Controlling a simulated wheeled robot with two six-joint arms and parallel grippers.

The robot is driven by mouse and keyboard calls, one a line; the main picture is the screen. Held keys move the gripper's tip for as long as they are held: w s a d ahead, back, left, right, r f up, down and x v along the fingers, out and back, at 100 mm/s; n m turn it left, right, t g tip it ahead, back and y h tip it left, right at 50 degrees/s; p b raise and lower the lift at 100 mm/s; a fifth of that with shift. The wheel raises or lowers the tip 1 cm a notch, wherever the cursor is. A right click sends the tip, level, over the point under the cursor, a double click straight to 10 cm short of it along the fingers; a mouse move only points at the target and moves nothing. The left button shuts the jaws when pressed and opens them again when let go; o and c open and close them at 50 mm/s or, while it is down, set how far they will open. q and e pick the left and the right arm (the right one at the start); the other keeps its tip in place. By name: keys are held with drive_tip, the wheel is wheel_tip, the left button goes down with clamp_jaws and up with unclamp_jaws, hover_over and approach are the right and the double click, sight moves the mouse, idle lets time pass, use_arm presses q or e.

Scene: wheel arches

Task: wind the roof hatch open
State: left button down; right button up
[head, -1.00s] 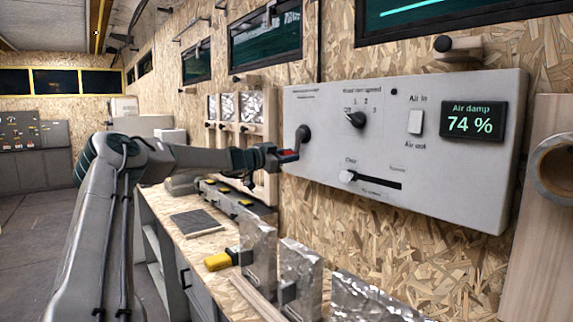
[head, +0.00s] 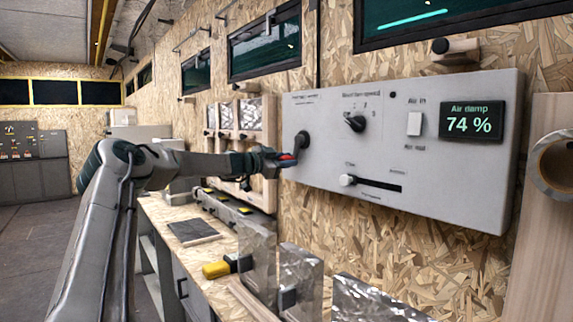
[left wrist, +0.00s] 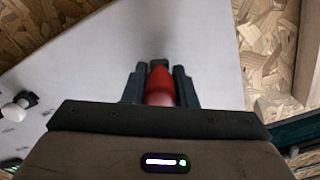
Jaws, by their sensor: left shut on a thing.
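A dark crank (head: 303,140) sits on the left part of the pale control panel (head: 440,195), its arm pointing down and left. The crank's red grip (head: 287,158) shows at its lower end. My left gripper (head: 283,157) is shut on this grip, and the red grip also shows between the two dark fingers in the left wrist view (left wrist: 159,82). The gripper hides part of the grip. I cannot make out the roof hatch with certainty. My right gripper is not in view.
The panel also carries a fan knob (head: 355,122), a white switch (head: 415,124), a slider (head: 348,180) and a damp display (head: 472,122) reading 74 %. Below, a workbench (head: 205,255) holds a yellow-handled tool (head: 217,269) and foil-wrapped slabs (head: 300,268).

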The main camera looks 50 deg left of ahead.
use_arm(q)
drive_tip(key=shift+a, duration=0.1)
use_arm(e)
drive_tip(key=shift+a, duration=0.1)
use_arm(q)
drive_tip(key=shift+a+b, duration=0.1)
drive_tip(key=shift+b, duration=0.2)
drive_tip(key=m+b, duration=0.1)
drive_tip(key=a+m+b, duration=0.1)
drive_tip(key=m, duration=0.1)
drive_tip(key=shift+a+r+b, duration=0.15)
drive_tip(key=shift+r+b, duration=0.2)
drive_tip(key=shift+b, duration=0.05)
drive_tip(key=shift+w+a+r+m+b, duration=0.1)
drive_tip(key=shift+a+r+m+b, duration=0.3)
drive_tip(key=shift+m, duration=0.6)
drive_tip(key=shift+a+r+m+b, duration=0.2)
drive_tip(key=shift+r+m, duration=0.35)
drive_tip(key=shift+m, duration=0.45)
drive_tip(key=shift+w+a+r+m+b, duration=0.1)
drive_tip(key=shift+a+r+m+b, duration=0.25)
drive_tip(key=shift+m, duration=0.65)
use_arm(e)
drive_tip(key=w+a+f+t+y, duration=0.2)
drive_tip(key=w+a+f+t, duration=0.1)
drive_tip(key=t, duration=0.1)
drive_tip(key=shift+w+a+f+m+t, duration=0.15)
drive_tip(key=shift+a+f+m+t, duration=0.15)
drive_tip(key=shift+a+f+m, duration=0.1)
